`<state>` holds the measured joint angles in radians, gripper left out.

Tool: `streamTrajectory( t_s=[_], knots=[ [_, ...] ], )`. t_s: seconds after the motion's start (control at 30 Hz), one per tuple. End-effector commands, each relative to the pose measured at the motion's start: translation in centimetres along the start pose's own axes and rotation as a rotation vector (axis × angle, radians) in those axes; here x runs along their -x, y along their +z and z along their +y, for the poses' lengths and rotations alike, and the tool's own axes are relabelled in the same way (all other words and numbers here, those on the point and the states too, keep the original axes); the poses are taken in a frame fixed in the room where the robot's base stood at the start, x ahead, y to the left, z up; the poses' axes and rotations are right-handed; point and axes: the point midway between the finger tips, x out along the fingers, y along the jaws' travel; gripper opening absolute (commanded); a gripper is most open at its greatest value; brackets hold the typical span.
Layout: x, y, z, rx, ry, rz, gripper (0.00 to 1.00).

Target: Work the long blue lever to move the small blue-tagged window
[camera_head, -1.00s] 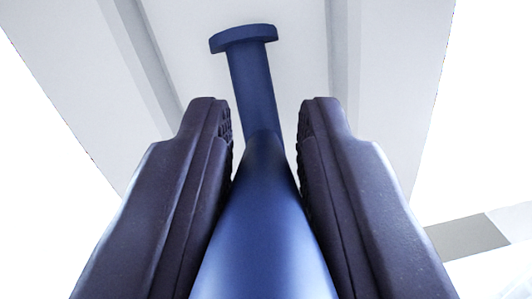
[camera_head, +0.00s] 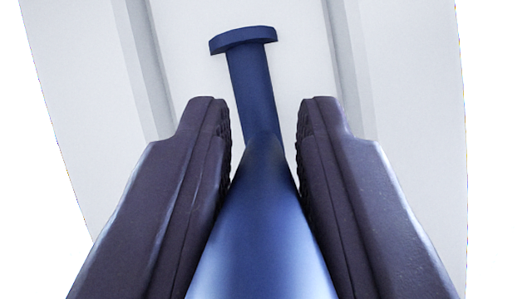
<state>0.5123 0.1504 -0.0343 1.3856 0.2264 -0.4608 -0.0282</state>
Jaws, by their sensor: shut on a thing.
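The long blue lever (camera_head: 262,220) runs up the middle of the view from the bottom edge. It narrows to a bend between my fingertips. Beyond the bend, a thinner blue stem (camera_head: 254,95) leads to a flat blue end piece (camera_head: 243,39) in front of the pale panel. My gripper (camera_head: 265,125) has one dark finger on each side of the lever and is shut on it. The exact contact is hidden between the finger pads. The small blue-tagged window does not show clearly in this view.
A pale grey-white panel (camera_head: 410,110) with raised vertical ribs (camera_head: 147,65) fills the area behind the lever. Its curved edges show at left and right, with blank white beyond them.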

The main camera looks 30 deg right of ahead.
Motion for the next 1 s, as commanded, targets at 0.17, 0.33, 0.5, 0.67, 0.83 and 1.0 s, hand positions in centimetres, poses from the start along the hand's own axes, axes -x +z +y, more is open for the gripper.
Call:
streamTrajectory(
  t_s=[0.17, 0.33, 0.5, 0.67, 0.83, 1.0],
  knots=[
    [0.01, 0.65, 0.08, -0.002, -0.004, 0.02, 0.0],
    [-0.06, 0.7, 0.08, -0.002, -0.004, 0.022, 0.0],
    [-0.06, 0.85, 0.11, -0.002, -0.004, 0.019, 0.0],
    [-0.04, 0.87, 0.12, -0.002, -0.004, 0.018, 0.44],
    [-0.05, 0.63, 0.09, -0.002, -0.004, 0.022, 0.44],
    [0.41, 0.61, 0.09, -0.002, -0.004, 0.023, 0.44]
  ],
)
